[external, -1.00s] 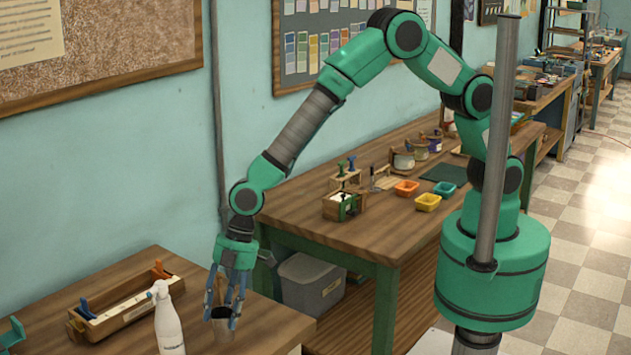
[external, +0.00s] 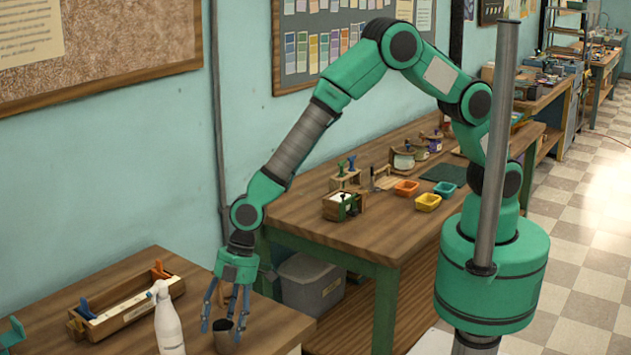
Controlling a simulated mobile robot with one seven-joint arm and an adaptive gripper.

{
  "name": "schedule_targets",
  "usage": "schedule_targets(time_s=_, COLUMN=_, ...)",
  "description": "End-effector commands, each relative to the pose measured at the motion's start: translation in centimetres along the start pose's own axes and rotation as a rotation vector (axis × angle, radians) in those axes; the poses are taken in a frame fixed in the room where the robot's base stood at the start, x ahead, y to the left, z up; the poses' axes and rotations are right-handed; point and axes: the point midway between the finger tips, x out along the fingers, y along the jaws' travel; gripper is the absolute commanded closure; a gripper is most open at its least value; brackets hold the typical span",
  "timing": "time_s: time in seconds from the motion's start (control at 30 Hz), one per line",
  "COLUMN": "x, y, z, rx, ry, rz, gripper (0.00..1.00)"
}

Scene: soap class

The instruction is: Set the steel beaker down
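The steel beaker (external: 225,342) is a small grey cup with a dark opening, low in the external view at the front of the near wooden table (external: 274,331). It looks slightly tilted. My gripper (external: 223,325) points down over it, with blue-grey fingers on both sides of its rim. The view is too small to show whether the fingers press on the beaker or stand just clear of it. Whether the beaker's base touches the tabletop is also unclear.
A white spray bottle (external: 168,325) stands close to the left of the beaker. A wooden tray (external: 128,312) with blue and orange clamps lies behind the bottle. Bare tabletop lies right of the beaker. A grey bin (external: 312,285) sits under the far workbench.

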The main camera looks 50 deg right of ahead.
Motion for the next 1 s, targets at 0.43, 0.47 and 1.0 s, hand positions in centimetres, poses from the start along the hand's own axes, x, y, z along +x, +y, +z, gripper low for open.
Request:
schedule_targets(time_s=0.43, x=-0.3, y=0.0, z=-0.1, rx=0.0, ry=0.0, rz=0.0, gripper=0.36)
schedule_targets(time_s=0.47, x=-0.3, y=0.0, z=-0.1, rx=0.0, ry=0.0, rz=0.0, gripper=0.36)
schedule_targets(time_s=1.0, x=-7.3, y=0.1, z=-0.2, rx=0.0, ry=0.002, rz=0.002, gripper=0.36)
